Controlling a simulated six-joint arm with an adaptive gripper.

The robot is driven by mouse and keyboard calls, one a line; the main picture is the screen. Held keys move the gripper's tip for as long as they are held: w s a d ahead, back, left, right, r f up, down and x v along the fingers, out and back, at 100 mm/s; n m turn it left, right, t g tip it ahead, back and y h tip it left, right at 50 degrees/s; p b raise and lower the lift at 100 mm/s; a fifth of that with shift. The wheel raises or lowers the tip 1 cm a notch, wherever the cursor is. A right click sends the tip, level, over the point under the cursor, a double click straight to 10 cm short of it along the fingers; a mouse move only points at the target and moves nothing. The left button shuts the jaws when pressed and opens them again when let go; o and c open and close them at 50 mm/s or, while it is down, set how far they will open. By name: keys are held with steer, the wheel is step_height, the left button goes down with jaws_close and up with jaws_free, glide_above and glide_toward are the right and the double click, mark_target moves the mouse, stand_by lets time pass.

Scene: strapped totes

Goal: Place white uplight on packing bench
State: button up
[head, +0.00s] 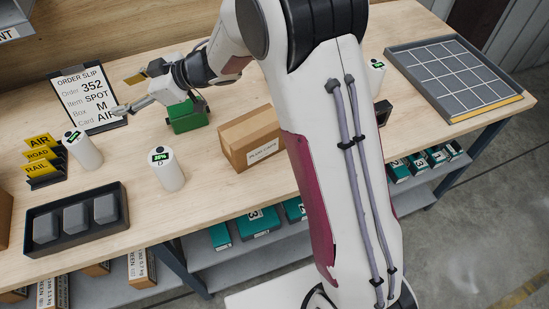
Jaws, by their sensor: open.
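Three white cylinders with small green-lit displays, which look like the uplights, stand upright on the wooden packing bench (225,185). One white uplight (167,172) is at the front middle-left, another white uplight (84,153) is by the card rack, and a third white uplight (375,78) is partly hidden behind my arm. My gripper (130,94) is open over the bench, in front of the order slip's right edge and up-left of the green object. No uplight shows between its fingers. It is apart from all three cylinders.
A green object (188,118) and a cardboard box (250,137) stand mid-bench. The order slip (83,92), card rack (42,167) and black tray of grey blocks (112,232) are left. A gridded tray (450,75) is right. Bare wood lies around the front uplight.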

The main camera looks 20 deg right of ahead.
steer(key=w+d+r+m+t+h, duration=0.2)
steer(key=d+r+m+t+h, duration=0.3)
steer(key=d+r, duration=0.65)
steer(key=s+d+r+m+h, duration=0.2)
steer(key=s+d+m+h, duration=0.35)
steer(key=d, duration=0.75)
steer(key=s+d+f+m+g+h, duration=0.1)
steer(key=s+d, duration=0.2)
steer(key=s, duration=0.5)
steer(key=s+d+f+m+g+h, duration=0.1)
steer(key=s+d+g+h, duration=0.15)
steer(key=s, duration=0.65)
steer(key=s+a+f+g+y, duration=0.1)
steer(key=s+f, duration=0.1)
steer(key=s, duration=0.6)
steer(key=s+a+f+m+g+y, duration=0.1)
steer(key=s+f, duration=0.2)
steer(key=s, duration=0.5)
steer(key=shift+a+f+y, duration=0.15)
steer(key=shift+y, duration=0.15)
